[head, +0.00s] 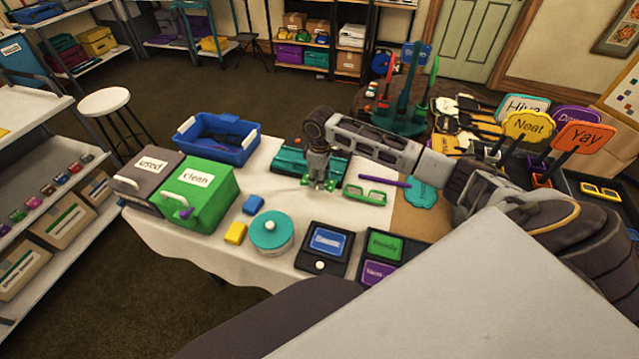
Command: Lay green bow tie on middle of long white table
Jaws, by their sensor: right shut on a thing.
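My right gripper (320,180) comes in from the right over the long white table (190,250) and points down. It is shut on the green bow tie (331,185). Green ends of the bow tie show on both sides of the fingers; its middle is hidden by them. The bow tie is over the middle of the table, in front of a teal case. I cannot tell whether it touches the tabletop. My left gripper is not in view.
Green glasses (370,194) and a purple stick (384,181) lie right of the gripper. A teal case (290,160) is behind it. A blue bin (218,138), a green "clean" box (200,200) and a round teal tin (271,232) stand to the left.

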